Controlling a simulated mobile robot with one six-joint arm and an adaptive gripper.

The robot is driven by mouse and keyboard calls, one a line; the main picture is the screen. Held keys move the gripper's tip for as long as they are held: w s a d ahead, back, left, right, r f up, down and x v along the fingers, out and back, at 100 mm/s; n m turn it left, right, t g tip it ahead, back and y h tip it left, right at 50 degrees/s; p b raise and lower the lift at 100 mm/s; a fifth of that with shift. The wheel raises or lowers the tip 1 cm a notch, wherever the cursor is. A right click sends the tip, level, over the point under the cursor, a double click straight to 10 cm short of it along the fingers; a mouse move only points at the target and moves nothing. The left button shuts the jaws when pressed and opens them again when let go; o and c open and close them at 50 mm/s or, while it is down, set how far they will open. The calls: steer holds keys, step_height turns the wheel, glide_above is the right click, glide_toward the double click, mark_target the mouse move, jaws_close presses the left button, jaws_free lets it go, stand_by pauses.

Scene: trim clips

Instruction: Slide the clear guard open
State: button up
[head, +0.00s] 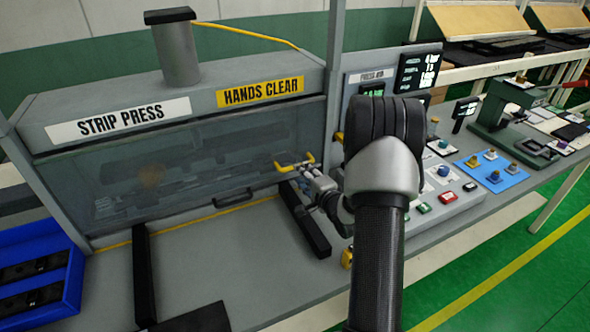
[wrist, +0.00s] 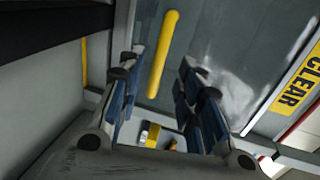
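The clear guard (head: 185,170) is a see-through panel across the front of the strip press, and it looks lowered. A yellow bar handle (head: 297,163) shows near the guard's right end. In the wrist view this yellow bar (wrist: 163,55) lies lengthwise against the guard (wrist: 220,55). My gripper (head: 306,172) is at the right end of the guard, close to the yellow bar. In the wrist view my gripper (wrist: 158,75) is open, its two blue-padded fingers on either side of the bar's line. Contact with the bar cannot be told.
Black rails (head: 305,222) stick out on the bench below. A blue bin (head: 40,275) stands at left. A control panel with buttons (head: 445,197) and a blue tray (head: 490,172) lie right of my arm.

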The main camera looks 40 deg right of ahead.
steer(key=b+x, duration=0.1)
steer(key=x, duration=0.6)
steer(key=shift+c, duration=0.5)
jaws_close()
